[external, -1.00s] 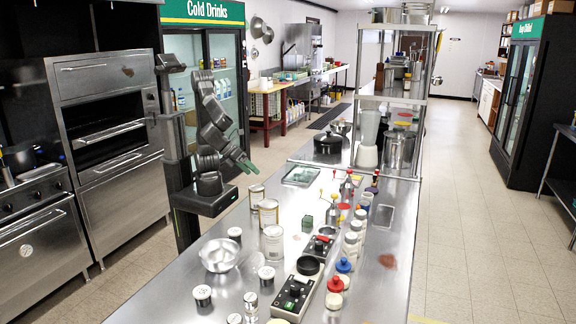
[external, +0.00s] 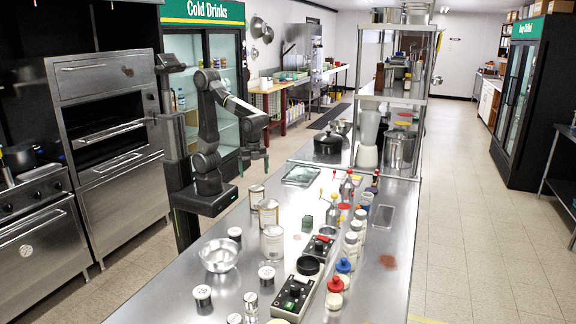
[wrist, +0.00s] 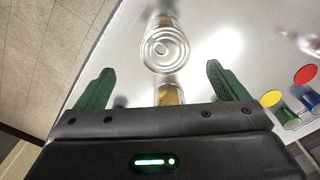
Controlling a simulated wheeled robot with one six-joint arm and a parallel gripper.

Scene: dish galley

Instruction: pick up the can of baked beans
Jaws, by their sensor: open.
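Several tall cans stand in a row on the steel counter (external: 330,262). In the external view these are a rear can (external: 257,196), a middle can (external: 268,212) and a front can (external: 272,242). Their labels are too small to read, so I cannot tell which holds baked beans. My gripper (external: 254,164) is open and empty, raised above and behind the row. In the wrist view, one can (wrist: 165,48) shows its round metal lid ahead of my fingers. Another can with a yellow-brown label (wrist: 171,95) lies below the gap between the fingers, partly hidden by my gripper body.
A metal bowl (external: 220,255) and several small jars stand at the front left. Bottles, shakers and a control box (external: 294,296) crowd the right and front. A flat tray (external: 301,174) lies behind the cans, and a shelf rack (external: 392,103) stands at the back.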

